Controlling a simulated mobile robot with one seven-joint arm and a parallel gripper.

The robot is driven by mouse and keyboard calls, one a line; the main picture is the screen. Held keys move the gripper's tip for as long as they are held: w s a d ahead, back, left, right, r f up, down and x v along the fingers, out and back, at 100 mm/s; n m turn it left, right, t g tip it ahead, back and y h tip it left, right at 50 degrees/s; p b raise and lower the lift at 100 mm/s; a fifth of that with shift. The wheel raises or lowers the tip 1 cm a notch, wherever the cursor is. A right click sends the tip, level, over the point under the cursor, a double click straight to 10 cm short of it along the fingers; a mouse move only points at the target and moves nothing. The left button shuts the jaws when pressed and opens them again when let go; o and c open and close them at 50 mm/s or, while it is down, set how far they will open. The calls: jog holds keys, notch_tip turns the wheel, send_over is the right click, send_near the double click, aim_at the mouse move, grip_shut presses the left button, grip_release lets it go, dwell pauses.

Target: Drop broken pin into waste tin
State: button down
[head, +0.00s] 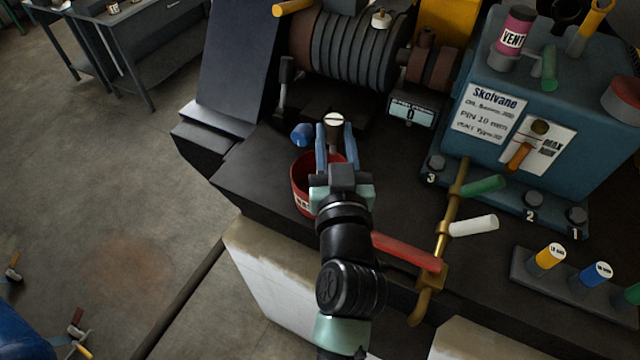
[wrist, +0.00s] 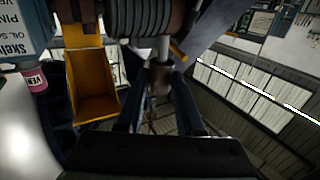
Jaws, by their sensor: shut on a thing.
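My gripper (head: 336,138) has its two blue fingers closed on a pin (head: 335,121), which I take to be the broken pin. It has a pale slotted end and a darker brown body. In the wrist view the pin (wrist: 161,82) sits between the fingers, with a grey shaft above a brown part. The red waste tin (head: 300,186) stands on the dark bench, partly covered by my gripper and wrist. Its label is only partly visible. The fingers reach past the tin in the head view; their height above it is hard to tell.
A blue cylinder (head: 301,134) lies just left of the fingers. The ribbed drum (head: 345,50) stands behind. Right are a brass pipe with coloured levers (head: 453,215), the blue Skolvane box (head: 550,110) and a rack of coloured pegs (head: 575,275). Floor at left is mostly open.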

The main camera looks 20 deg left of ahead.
aim_at(333, 151)
notch_tip(333, 151, down, 4)
jog(key=shift+w+a+f+b, duration=0.1)
jog(key=shift+w+f+b, duration=0.1)
jog(key=shift+b, duration=1.05)
jog(key=shift+s+r, duration=0.1)
jog(key=shift+c, duration=2.3)
grip_release()
